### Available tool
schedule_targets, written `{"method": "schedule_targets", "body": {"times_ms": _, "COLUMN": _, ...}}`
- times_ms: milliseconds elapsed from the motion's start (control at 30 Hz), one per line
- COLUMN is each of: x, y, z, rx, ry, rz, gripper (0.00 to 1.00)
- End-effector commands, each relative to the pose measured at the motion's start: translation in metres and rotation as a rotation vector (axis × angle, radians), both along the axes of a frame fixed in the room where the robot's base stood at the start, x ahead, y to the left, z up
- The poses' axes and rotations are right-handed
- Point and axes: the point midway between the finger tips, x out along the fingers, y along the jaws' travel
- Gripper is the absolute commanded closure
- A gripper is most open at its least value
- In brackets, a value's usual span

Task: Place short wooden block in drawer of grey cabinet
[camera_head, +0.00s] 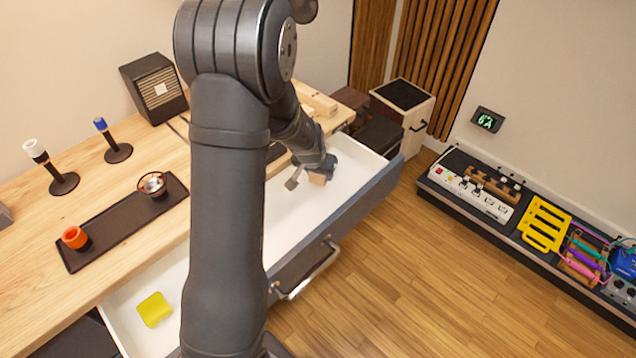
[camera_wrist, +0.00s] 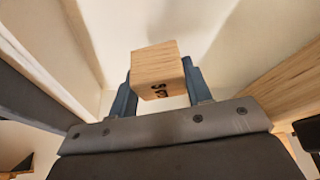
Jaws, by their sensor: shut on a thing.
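My gripper (camera_wrist: 158,95) is shut on a short wooden block (camera_wrist: 158,70), which has dark markings on one face. In the head view the block (camera_head: 317,179) shows at the tip of my gripper (camera_head: 318,172). The gripper is over or inside the right part of the open drawer (camera_head: 290,208), which has a white interior and a dark grey front with a handle (camera_head: 308,272). Whether the block touches the drawer floor cannot be told. My arm hides the middle of the drawer.
A yellow piece (camera_head: 154,309) lies in the drawer's left part. The wooden desk top (camera_head: 110,190) overhangs the drawer and bears a black tray (camera_head: 125,220) with cups, stands and a speaker (camera_head: 155,88). Longer wooden blocks (camera_head: 315,98) lie behind my arm.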

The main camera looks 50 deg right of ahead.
Motion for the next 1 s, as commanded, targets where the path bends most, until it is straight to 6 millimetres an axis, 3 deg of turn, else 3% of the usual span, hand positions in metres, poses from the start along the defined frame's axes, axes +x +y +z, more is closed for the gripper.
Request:
{"method": "schedule_targets", "body": {"times_ms": 500, "x": 0.0, "y": 0.0, "z": -0.049, "rx": 0.0, "ry": 0.0, "rz": 0.001, "gripper": 0.78}}
{"method": "schedule_targets", "body": {"times_ms": 867, "x": 0.0, "y": 0.0, "z": -0.052, "rx": -0.001, "ry": -0.001, "rz": -0.001, "gripper": 0.78}}
{"method": "schedule_targets", "body": {"times_ms": 900, "x": 0.0, "y": 0.0, "z": -0.052, "rx": -0.001, "ry": -0.001, "rz": -0.002, "gripper": 0.51}}
{"method": "schedule_targets", "body": {"times_ms": 1000, "x": 0.0, "y": 0.0, "z": -0.052, "rx": -0.001, "ry": -0.001, "rz": -0.001, "gripper": 0.33}}
